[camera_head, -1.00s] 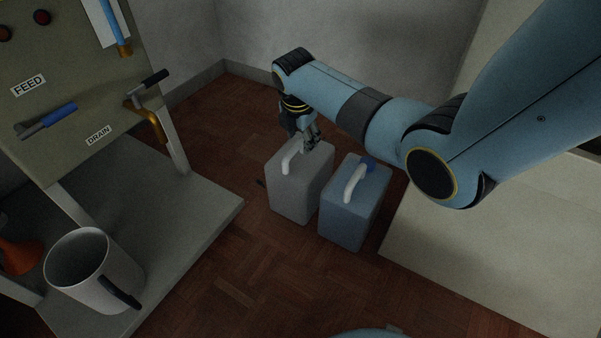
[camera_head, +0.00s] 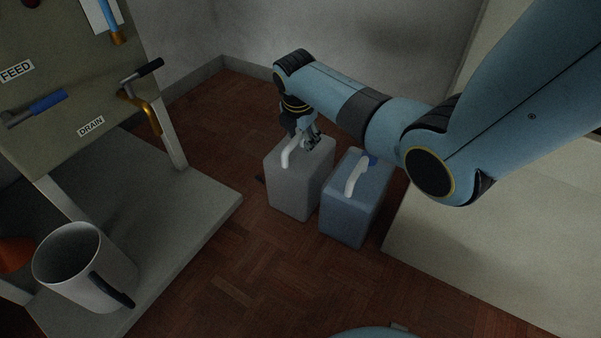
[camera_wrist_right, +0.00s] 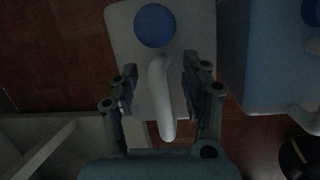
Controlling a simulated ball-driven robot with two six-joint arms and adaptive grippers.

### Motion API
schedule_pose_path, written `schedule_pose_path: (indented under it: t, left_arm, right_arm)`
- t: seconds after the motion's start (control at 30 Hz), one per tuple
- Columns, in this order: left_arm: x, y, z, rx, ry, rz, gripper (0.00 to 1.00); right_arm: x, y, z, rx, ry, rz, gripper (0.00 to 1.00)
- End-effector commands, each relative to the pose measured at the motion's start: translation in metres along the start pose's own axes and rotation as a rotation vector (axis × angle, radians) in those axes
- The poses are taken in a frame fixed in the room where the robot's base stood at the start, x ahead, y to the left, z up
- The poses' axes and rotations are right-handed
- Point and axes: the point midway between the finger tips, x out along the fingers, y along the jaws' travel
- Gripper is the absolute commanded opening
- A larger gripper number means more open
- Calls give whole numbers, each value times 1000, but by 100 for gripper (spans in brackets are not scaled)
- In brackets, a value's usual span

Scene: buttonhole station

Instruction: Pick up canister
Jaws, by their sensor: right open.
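Two canisters stand upright on the floor. The grey-white canister (camera_head: 300,190) has a white handle and, in the right wrist view, a blue cap (camera_wrist_right: 154,25). The blue canister (camera_head: 350,212) stands close to its right, with its own white handle. My right gripper (camera_head: 312,141) is over the top of the grey-white canister. In the right wrist view, its open fingers (camera_wrist_right: 160,85) lie on either side of the white handle (camera_wrist_right: 160,95), with gaps on both sides. The gripper partly hides the canister's top in the head view. My left gripper is not in view.
A panel with FEED and DRAIN labels (camera_head: 91,126) and valve levers stands at the left on a grey platform (camera_head: 190,235). A white bucket (camera_head: 85,268) sits on it. A pale raised surface (camera_head: 480,250) lies at the right. The wooden floor in front of the canisters is clear.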

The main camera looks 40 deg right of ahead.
Motion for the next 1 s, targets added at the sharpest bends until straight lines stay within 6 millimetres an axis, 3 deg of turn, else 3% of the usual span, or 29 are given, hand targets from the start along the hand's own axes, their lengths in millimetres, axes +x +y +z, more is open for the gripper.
schedule_pose_path:
  t: [0.2,0.57,1.0]
  left_arm:
    - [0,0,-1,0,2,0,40]
    - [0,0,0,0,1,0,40]
    - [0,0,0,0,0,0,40]
  right_arm:
    - [0,0,0,0,0,1,47]
    - [0,0,0,0,0,0,0]
    - [0,0,0,0,0,1,0]
